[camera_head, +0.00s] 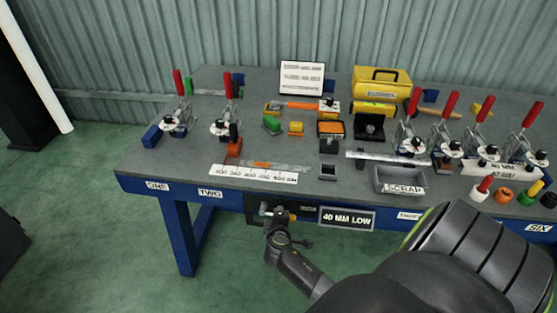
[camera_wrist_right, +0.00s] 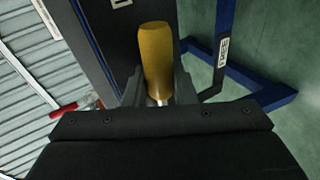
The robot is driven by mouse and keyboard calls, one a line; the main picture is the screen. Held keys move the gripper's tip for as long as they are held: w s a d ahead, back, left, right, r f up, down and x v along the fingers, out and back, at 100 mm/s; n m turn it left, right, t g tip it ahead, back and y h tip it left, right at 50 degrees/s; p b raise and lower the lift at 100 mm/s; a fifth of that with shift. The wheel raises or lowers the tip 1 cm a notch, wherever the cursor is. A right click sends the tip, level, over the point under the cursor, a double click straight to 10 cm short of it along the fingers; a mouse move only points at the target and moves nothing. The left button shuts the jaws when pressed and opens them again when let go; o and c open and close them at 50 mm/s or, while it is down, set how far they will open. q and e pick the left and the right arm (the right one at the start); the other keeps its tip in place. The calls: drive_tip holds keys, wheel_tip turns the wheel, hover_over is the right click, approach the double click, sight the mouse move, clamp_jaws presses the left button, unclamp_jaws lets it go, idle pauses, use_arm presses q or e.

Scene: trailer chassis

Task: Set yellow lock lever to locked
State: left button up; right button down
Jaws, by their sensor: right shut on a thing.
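The yellow lever (camera_wrist_right: 155,62) fills the middle of the right wrist view as a rounded yellow handle between my finger pads. My right gripper (camera_wrist_right: 158,92) is shut on it near its metal stem. In the head view my right gripper (camera_head: 279,216) is just in front of the bench's front edge, left of the "40 MM LOW" sign. Only a small yellow bit of the lever (camera_head: 292,217) shows there. The lever's mount and any lock marking are hidden or too small to read. My left gripper is not in view.
The grey-topped bench (camera_head: 150,165) has blue legs and a labelled front edge. Red-handled clamps, a yellow toolbox (camera_head: 382,82) and a scrap tray (camera_head: 400,179) stand on it. The "40 MM LOW" sign (camera_head: 347,219) is close beside my gripper.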

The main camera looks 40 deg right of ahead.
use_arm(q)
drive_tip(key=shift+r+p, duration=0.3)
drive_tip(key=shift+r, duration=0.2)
use_arm(e)
drive_tip(key=shift+r+n+g, duration=0.3)
drive_tip(key=c, duration=1.5)
unclamp_jaws()
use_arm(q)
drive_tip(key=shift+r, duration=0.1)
